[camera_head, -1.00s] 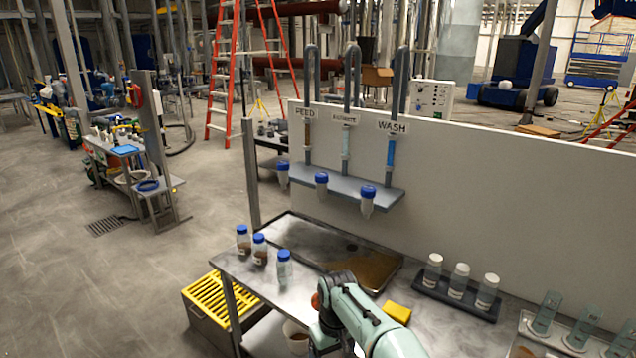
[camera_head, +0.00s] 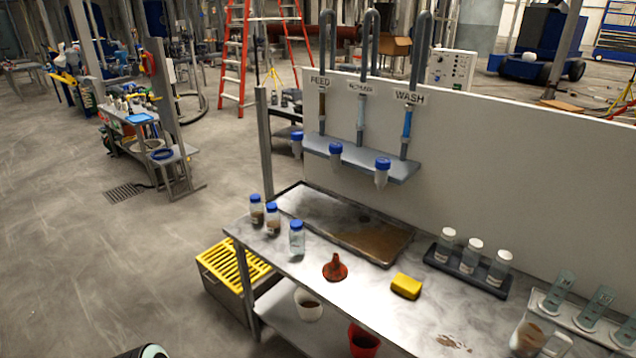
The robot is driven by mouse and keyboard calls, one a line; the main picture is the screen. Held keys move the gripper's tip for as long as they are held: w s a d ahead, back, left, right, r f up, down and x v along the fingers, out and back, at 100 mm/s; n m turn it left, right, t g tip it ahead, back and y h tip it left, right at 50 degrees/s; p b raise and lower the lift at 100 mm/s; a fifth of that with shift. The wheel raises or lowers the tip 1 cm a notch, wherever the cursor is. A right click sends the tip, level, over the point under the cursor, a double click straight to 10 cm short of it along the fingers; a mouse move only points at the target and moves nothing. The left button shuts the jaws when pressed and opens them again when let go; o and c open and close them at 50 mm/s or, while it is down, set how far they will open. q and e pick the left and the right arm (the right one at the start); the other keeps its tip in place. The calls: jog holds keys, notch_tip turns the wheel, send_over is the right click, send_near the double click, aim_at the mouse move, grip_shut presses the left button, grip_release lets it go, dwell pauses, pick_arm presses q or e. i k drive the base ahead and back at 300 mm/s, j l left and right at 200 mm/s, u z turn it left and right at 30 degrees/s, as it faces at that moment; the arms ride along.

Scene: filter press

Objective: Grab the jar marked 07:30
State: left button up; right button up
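Three blue-capped jars stand at the left end of the steel bench: a left one (camera_head: 257,212) and a middle one (camera_head: 272,220) with brown contents, and a clearer right one (camera_head: 296,239). Three white-capped jars (camera_head: 445,246), (camera_head: 471,257), (camera_head: 498,269) stand upright in a black rack further right. Their labels are too small to read, so I cannot tell which jar is marked 07:30. Neither gripper shows; only a rounded dark and pale part of me is at the bottom left edge.
Blue-capped tubes (camera_head: 382,172) hang under a wall shelf. A beaker (camera_head: 527,338) and glass slanted pieces (camera_head: 601,304) are at right.

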aim_at(297, 244)
jog(key=i+j, duration=0.35)
jog(key=j, duration=0.15)
jog(key=i+j+z, duration=0.1)
jog(key=i+j, duration=0.55)
jog(key=j, duration=0.3)
